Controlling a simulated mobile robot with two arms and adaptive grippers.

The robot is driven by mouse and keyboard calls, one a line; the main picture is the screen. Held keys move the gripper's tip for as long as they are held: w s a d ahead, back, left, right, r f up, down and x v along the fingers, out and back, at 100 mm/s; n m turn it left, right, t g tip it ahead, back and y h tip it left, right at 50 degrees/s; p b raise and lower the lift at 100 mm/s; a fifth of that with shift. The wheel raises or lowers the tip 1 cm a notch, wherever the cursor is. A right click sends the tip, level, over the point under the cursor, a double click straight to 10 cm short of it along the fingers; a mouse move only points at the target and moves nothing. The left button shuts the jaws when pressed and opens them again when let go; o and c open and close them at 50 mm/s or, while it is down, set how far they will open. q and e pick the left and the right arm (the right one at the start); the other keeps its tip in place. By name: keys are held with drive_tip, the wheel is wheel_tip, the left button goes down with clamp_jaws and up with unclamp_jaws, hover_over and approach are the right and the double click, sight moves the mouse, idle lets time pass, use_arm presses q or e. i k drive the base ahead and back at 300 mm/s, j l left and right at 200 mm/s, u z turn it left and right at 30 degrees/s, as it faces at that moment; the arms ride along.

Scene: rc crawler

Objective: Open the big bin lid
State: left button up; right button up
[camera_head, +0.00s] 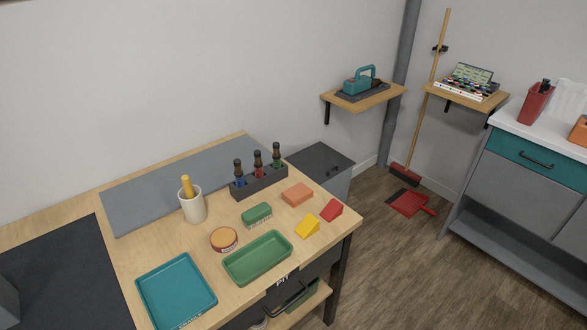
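The big bin (338,186) looks like a grey box standing on the floor behind the right end of the workbench. Its dark flat lid (318,158) lies level on top and looks closed. A small dark handle (335,169) shows near the lid's right front edge. The bench hides most of the bin's front and lower part. Neither of my grippers is in view.
The wooden workbench (150,237) fills the left, holding trays, a cup, a screwdriver rack (259,182) and small blocks. A red dustpan (410,203) and broom (405,173) are right of the bin. A cabinet (525,190) stands at right. Floor between is open.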

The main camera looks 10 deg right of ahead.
sight(319, 163)
drive_tip(key=i+l+u, duration=0.15)
drive_tip(key=l+u, duration=1.15)
drive_tip(key=i+l, duration=0.05)
